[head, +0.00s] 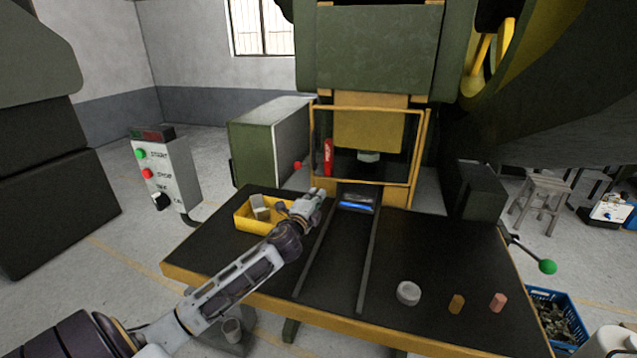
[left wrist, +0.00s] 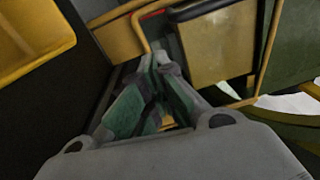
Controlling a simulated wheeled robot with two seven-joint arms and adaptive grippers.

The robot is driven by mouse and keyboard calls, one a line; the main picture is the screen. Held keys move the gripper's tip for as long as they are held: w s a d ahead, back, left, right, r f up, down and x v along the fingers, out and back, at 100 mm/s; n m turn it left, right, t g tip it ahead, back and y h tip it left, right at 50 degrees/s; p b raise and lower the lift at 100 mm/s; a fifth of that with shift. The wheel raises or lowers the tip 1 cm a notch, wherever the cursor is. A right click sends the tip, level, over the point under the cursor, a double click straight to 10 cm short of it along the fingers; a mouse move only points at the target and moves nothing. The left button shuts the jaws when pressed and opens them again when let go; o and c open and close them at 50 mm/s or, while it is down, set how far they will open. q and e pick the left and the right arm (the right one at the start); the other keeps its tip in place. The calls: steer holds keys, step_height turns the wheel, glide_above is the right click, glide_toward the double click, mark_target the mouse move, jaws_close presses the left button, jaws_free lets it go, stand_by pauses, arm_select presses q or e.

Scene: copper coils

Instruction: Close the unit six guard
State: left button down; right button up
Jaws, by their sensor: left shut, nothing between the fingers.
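The guard (head: 370,108), a yellow tube frame, stands upright in front of the opening of the green and yellow press. Its lower bar lies just above the back of the dark table. My left gripper (head: 318,193) is shut and empty, just in front of the guard's lower left corner. I cannot tell whether it touches the frame. In the left wrist view the shut fingers (left wrist: 160,60) point toward a yellow tube (left wrist: 138,30), seemingly part of the guard. My right gripper is not in view.
A yellow bin (head: 246,222) with grey pieces sits left of my gripper. Two rails and a blue-lit slot (head: 356,205) lie right of it. A START/STOP box (head: 163,170) stands at left.

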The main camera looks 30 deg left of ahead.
mark_target(321, 172)
arm_select(q)
steer(key=s+n+y, duration=0.1)
steer(key=s+n+g+y, duration=0.1)
steer(key=s+r+n+y, duration=0.1)
steer(key=shift+d+g+b, duration=0.25)
steer(key=shift+g+b, duration=0.15)
stand_by(0.4)
stand_by(0.3)
steer(key=shift+p+x, duration=1.45)
steer(key=shift+x, duration=5.5)
steer(key=shift+w+r, duration=0.1)
steer(key=shift+w, duration=0.05)
